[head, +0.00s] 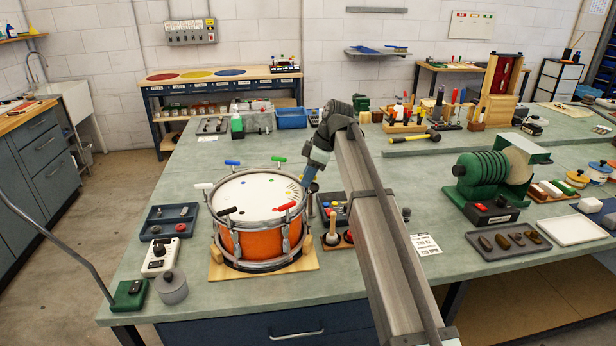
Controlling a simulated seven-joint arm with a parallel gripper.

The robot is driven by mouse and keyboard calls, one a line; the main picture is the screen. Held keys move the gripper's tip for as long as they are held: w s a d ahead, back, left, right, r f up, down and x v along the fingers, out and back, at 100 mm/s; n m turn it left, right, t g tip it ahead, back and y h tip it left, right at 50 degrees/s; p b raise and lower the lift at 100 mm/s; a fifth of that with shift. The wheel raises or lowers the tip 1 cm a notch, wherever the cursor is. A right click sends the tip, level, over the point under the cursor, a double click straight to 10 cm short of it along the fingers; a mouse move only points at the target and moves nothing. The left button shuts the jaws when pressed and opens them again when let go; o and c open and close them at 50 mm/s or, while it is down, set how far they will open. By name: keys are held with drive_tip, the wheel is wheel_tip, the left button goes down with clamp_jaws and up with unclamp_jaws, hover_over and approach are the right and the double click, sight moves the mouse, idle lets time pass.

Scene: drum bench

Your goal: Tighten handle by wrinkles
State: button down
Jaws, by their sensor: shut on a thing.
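An orange drum (262,243) with a white head and grey metal rim stands on a wooden base (300,263). Handles stand around its rim: blue (232,162), green (279,159), white (203,186), black (227,211) and red (286,206). Small wrinkle-like marks (293,189) show on the head near its right edge. My gripper (304,198) reaches down at that right edge, beside the marks and a little right of the red handle. It is shut on a handle at the rim; the handle is mostly hidden, and its colour cannot be told.
My arm crosses the bench right of the drum. A dark tray (169,222), a white control box (160,257) and a grey pot (171,287) stand left of the drum. A green machine (485,180) and a parts tray (508,242) are at the right.

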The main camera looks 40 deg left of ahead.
drive_tip(key=m+t, duration=0.1)
drive_tip(key=m, duration=0.3)
drive_tip(key=shift+m+t+y, duration=0.3)
drive_tip(key=shift+t, duration=0.1)
drive_tip(key=shift+m+t, duration=0.8)
drive_tip(key=shift+m, duration=1.2)
drive_tip(key=c, duration=1.2)
unclamp_jaws()
drive_tip(key=shift+o, duration=0.2)
drive_tip(key=v, duration=1.3)
drive_tip(key=shift+d+r, duration=0.15)
drive_tip(key=shift+r, duration=0.2)
